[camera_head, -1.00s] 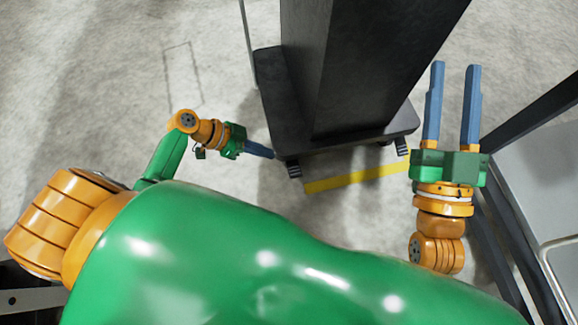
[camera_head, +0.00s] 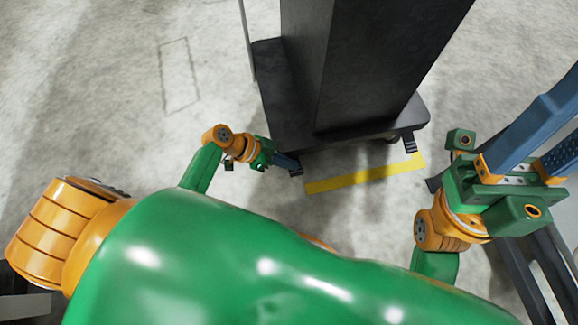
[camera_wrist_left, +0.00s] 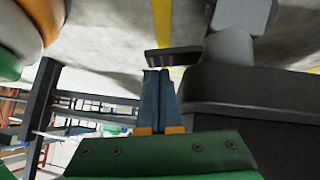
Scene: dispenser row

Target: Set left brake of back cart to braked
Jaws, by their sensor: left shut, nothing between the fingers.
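The back cart is a dark cart with a flat base (camera_head: 274,88) and a tall column (camera_head: 350,70), standing at the top centre of the head view. Its left brake, a small black pedal (camera_head: 296,173), sits at the base's near left corner. A similar pedal (camera_head: 410,143) sits at the near right corner. My left gripper (camera_head: 296,166) is shut and empty, its tips at the left pedal. In the left wrist view the closed blue fingers (camera_wrist_left: 160,73) end at the dark ridged pedal (camera_wrist_left: 172,56); contact cannot be told. My right gripper (camera_head: 562,128) is open, far right.
A yellow floor strip (camera_head: 365,177) runs along the floor in front of the cart. Dark frame bars (camera_head: 548,265) stand at the lower right, near my right arm. Grey floor left of the cart is open. A dark rack (camera_wrist_left: 40,115) shows in the wrist view.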

